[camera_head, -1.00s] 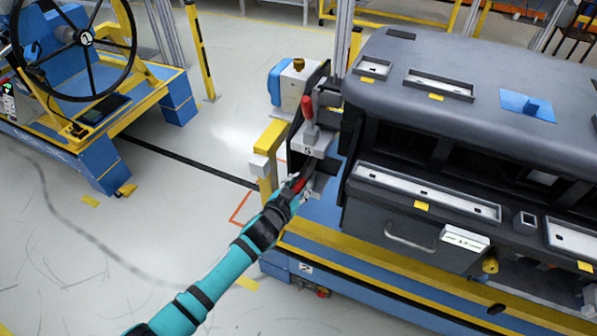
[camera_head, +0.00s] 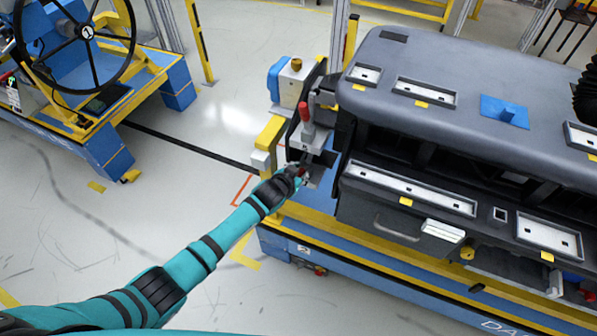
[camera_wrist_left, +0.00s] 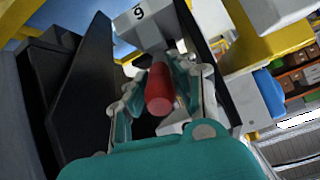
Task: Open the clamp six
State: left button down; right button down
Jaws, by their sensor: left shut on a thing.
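Clamp six shows in the left wrist view as a grey block (camera_wrist_left: 137,22) whose number appears as an upside-down 6. Its red handle (camera_wrist_left: 159,88) points towards the wrist camera. My left gripper (camera_wrist_left: 166,65) has its fingers on both sides of this handle and is shut on it. In the head view, my left gripper (camera_head: 300,174) is at the left end of the dashboard module and mostly hides the clamp. Just above it is another clamp (camera_head: 308,140) with an upright red handle (camera_head: 305,113). My right gripper is not in view.
The dark grey dashboard (camera_head: 450,75) lies to the right of the gripper on a blue and yellow stand (camera_head: 350,250). A yellow post with a grey block (camera_head: 262,160) stands close on the left. The floor (camera_head: 190,155) between this stand and the wheel station (camera_head: 85,130) is clear.

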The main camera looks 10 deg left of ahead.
pick_arm(q)
jog(key=c, duration=1.1)
grip_release()
jog(key=v, duration=1.2)
jog(key=shift+c, duration=0.3)
